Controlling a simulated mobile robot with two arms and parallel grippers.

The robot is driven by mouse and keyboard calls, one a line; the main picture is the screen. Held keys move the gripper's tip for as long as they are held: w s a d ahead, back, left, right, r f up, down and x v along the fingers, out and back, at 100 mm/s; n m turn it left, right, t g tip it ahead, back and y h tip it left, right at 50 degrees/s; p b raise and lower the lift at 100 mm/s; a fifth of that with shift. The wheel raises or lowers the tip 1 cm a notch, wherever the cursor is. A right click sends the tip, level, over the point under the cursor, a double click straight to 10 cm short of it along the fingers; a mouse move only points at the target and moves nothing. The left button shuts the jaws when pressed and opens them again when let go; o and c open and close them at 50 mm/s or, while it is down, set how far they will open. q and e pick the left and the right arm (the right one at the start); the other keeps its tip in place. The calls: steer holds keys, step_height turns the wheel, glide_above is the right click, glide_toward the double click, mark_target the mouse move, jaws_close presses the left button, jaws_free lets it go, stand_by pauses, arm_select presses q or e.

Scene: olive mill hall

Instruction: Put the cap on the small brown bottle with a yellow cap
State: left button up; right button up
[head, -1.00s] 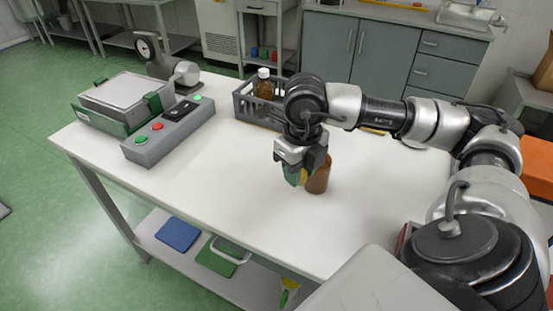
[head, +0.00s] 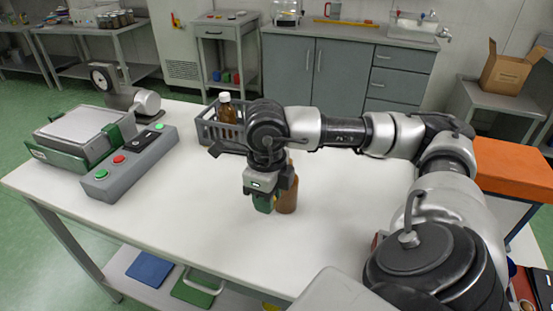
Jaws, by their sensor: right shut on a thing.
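A brown bottle (head: 287,198) stands on the white table. Its upper part is largely hidden behind my right gripper, so I cannot tell whether a cap is on it. My right gripper (head: 265,200) points down just in front and left of this bottle, overlapping it in the view. It is shut on a small green thing (head: 263,204), mostly covered by the fingers. I cannot make out a yellow cap. Another brown bottle (head: 227,112), with a white cap, stands upright in the grey crate (head: 207,130). My left gripper is out of view.
A grey button box (head: 128,165), a green-framed scale (head: 80,138) and a dial device (head: 125,90) occupy the table's left. The white table (head: 205,215) is clear in front of my right gripper. An orange-topped unit (head: 515,168) stands at right.

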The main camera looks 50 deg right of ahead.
steer(key=a+f+n, duration=0.1)
steer(key=a+n, duration=0.1)
steer(key=n, duration=0.3)
steer(key=w+a+f+n, duration=0.1)
steer(key=a+f+n, duration=0.1)
steer(key=n, duration=0.3)
steer(key=a+f+n, duration=0.1)
steer(key=a+n, duration=0.1)
steer(key=n, duration=0.3)
steer(key=shift+w+a+f+n, duration=0.2)
steer(key=shift+a+n, duration=0.1)
steer(key=shift+a, duration=0.1)
steer(key=a+f+n, duration=0.1)
steer(key=a+n, duration=0.1)
steer(key=n, duration=0.2)
steer(key=a+f+n, duration=0.1)
steer(key=a+n, duration=0.1)
steer(key=n, duration=0.3)
steer(key=a+f+n, duration=0.1)
steer(key=a+n, duration=0.1)
steer(key=n, duration=0.3)
steer(key=shift+a, duration=0.25)
steer(key=shift+a+f+n, duration=0.1)
steer(key=shift+a+n, duration=0.15)
steer(key=shift+n, duration=0.45)
steer(key=shift+a+f+n, duration=0.1)
steer(key=shift+a+n, duration=0.15)
steer(key=shift+n, duration=0.45)
